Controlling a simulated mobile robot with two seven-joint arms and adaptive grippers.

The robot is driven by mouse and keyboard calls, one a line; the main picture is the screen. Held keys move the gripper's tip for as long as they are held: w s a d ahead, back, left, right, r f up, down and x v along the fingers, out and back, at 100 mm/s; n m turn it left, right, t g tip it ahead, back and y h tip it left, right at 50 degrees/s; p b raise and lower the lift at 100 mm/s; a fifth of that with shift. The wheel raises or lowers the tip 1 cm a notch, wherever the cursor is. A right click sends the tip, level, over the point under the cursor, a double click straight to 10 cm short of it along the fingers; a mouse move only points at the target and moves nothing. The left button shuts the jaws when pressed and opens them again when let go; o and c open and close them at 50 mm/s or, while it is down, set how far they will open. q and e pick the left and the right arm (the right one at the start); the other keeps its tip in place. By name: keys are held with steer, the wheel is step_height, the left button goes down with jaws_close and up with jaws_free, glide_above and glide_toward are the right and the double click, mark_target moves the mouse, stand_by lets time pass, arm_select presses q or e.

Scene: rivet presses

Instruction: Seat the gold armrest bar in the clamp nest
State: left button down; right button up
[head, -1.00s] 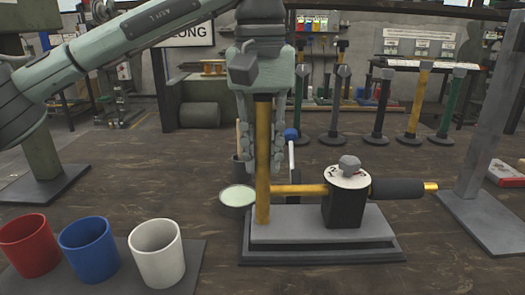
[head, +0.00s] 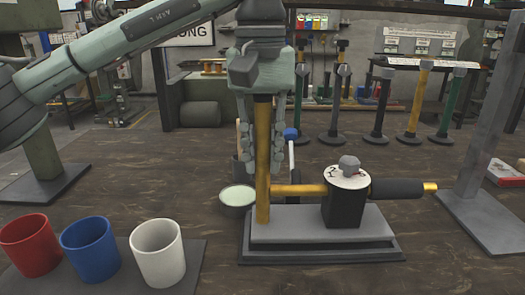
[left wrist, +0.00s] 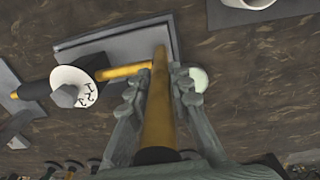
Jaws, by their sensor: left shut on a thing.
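The gold armrest bar (head: 263,150) stands upright in my left gripper (head: 262,168), which is shut on it. The bar's black upper end shows between the fingers in the left wrist view (left wrist: 158,115). Its lower end is at the left end of the clamp nest's grey base plate (head: 310,226); I cannot tell whether it is fully seated. The clamp (head: 343,207) has a black block, a white dial (head: 348,177) and a horizontal gold rod (head: 300,189). The rod's left end is at the bar's lower part; contact is unclear. My right gripper is not in view.
Red (head: 30,247), blue (head: 89,250) and white (head: 157,252) cups stand at the front left. A round dish (head: 238,197) and a blue-headed tool (head: 291,145) are behind the bar. A grey post (head: 488,130) stands at the right. Several stands line the back.

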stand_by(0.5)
arm_select(q)
steer(key=shift+f+b, duration=0.7)
steer(key=shift+f, duration=0.45)
steer(key=c, duration=1.3)
jaws_free()
step_height(320, 180, up, 12)
steer(key=shift+a+r, duration=0.1)
